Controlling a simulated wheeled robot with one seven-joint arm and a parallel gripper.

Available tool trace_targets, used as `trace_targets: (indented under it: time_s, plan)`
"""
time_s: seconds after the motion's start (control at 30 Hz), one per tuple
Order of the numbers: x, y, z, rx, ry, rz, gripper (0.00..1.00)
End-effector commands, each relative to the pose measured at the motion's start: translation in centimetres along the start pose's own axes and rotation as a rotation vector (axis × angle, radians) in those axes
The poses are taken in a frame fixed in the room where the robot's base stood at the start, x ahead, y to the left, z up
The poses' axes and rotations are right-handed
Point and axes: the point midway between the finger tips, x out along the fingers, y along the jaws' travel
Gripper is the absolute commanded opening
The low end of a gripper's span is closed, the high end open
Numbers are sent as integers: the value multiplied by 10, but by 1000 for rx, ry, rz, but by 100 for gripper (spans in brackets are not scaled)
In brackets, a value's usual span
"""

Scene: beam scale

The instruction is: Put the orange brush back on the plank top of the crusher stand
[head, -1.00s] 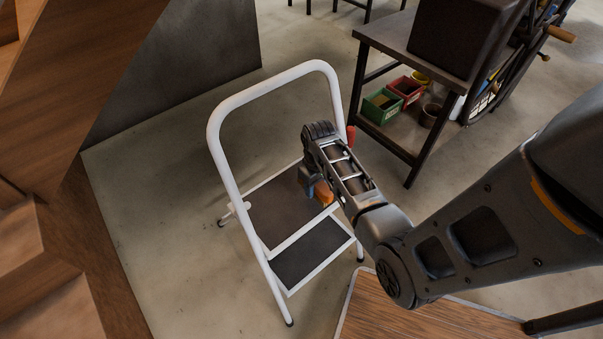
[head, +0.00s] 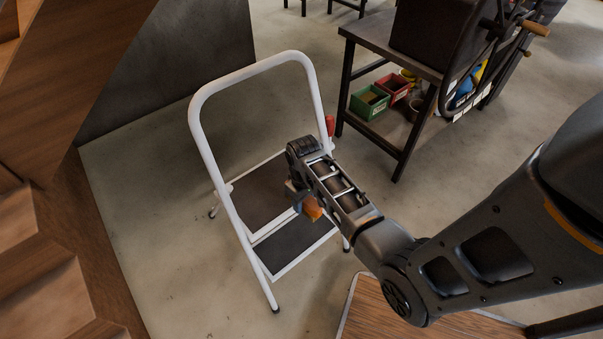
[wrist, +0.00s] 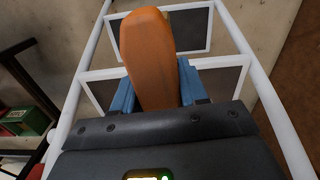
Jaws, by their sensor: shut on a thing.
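My gripper (wrist: 156,88) is shut on the orange brush (wrist: 150,50), which sits between its blue fingers in the wrist view. In the head view my gripper (head: 302,202) hangs in front of the white step ladder, and a small part of the orange brush (head: 313,209) shows beside the wrist. The brush is held in the air; much of it is hidden in the head view. A dark-framed stand (head: 430,72) with a dark box and a large handwheel is at the upper right. I cannot tell surely whether it is the crusher stand; no plank top shows clearly on it.
The white step ladder (head: 202,145) with dark treads stands behind and below my gripper. A red grip (head: 330,124) shows by its right rail. Green (head: 369,101) and red (head: 392,88) bins sit on the stand's lower shelf. A wooden surface (head: 400,312) lies beneath my arm.

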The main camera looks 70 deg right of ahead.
Motion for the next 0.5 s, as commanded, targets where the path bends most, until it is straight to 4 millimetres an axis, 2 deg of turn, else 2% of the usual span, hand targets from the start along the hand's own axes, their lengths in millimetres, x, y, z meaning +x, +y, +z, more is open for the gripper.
trace_targets:
  time_s: [0.27, 0.37, 0.5]
  plan:
    - [7, -75, 0, -123, 1, 0, 10]
    - [11, -114, 0, -185, 0, 0, 10]
    - [17, -179, 0, -290, 2, 0, 10]
